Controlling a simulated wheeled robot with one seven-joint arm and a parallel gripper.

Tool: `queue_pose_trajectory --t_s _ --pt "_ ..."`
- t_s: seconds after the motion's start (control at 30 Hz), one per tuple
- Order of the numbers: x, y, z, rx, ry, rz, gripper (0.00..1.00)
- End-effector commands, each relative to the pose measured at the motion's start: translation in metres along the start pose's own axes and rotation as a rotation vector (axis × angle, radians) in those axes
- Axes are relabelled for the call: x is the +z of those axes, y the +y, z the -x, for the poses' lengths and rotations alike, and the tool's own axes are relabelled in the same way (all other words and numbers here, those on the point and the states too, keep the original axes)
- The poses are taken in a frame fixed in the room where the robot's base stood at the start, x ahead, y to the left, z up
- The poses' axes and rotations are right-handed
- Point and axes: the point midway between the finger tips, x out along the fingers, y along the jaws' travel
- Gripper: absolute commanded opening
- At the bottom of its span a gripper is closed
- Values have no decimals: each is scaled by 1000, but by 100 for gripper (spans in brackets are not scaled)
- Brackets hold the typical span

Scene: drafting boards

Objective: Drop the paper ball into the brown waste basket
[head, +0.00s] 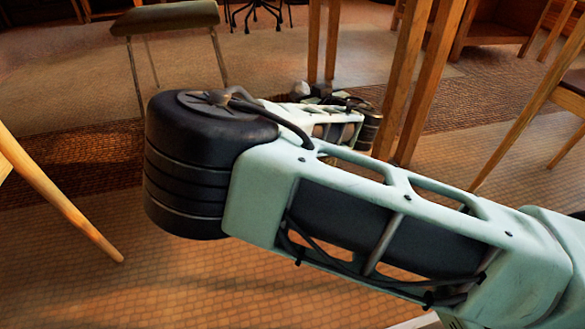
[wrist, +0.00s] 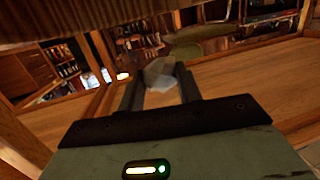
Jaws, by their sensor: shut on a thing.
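My gripper (wrist: 159,82) is shut on the crumpled pale paper ball (wrist: 160,70), which sits between the fingertips in the wrist view. In the head view a small whitish lump, likely the ball (head: 299,88), shows just past the far end of my arm. The fingers there are mostly hidden by my own arm. I cannot make out the brown waste basket for certain in either view. A brown ribbed surface (wrist: 50,28) crosses the top left of the wrist view close by; I cannot tell whether it is the basket.
Upright wooden legs (head: 404,80) stand just right of and behind my gripper in the head view. A stool with a dark seat (head: 165,17) is at the back left. A slanted wooden leg (head: 55,195) is at the left. Wooden boards (wrist: 235,82) lie around the gripper in the wrist view.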

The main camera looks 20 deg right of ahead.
Motion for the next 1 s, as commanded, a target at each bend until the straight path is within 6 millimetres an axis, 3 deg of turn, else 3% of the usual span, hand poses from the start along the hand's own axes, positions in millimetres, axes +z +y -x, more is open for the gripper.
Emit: queue_pose_trajectory --t_s 0.03,0.1,0.47,0.5,0.57,0.87,1.0 --pt "12 0 -2 0 0 1 0" --pt "17 0 -2 0 0 1 0" --pt "18 0 -3 0 0 -1 0" --pt "18 0 -3 0 0 -1 43" --pt "18 0 -3 0 0 -1 59" --pt "18 0 -2 0 0 -1 60" --pt "15 0 9 0 -1 -3 60"
